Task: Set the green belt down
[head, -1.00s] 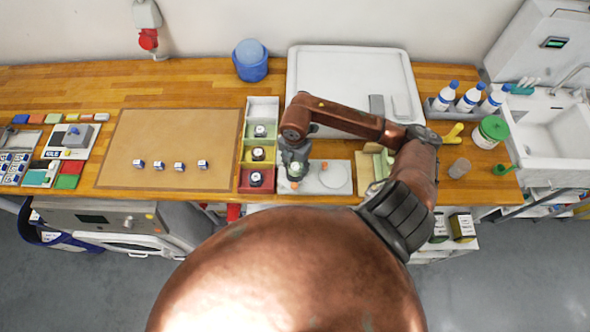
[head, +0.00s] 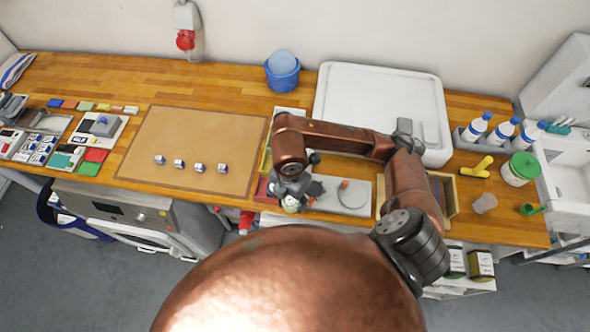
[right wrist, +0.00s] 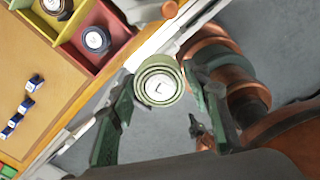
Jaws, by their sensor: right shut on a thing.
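The green belt (right wrist: 160,86) is coiled into a roll with a white centre disc marked with a dark letter. My right gripper (right wrist: 158,92) is shut on it, one finger on each side. In the head view the roll (head: 291,204) shows below the right gripper (head: 290,190), near the counter's front edge. In the right wrist view the floor lies behind the roll. The sectioned tray shows its red compartment (right wrist: 68,29) with a dark roll (right wrist: 96,40) in it. In the head view my right arm hides most of the tray.
A brown mat (head: 190,130) with several small blue-and-white items lies left of the tray. A grey board (head: 345,197) is right of the gripper, with an open box beyond it. A large white tray (head: 385,90) stands behind. Bottles (head: 475,128) stand at the right.

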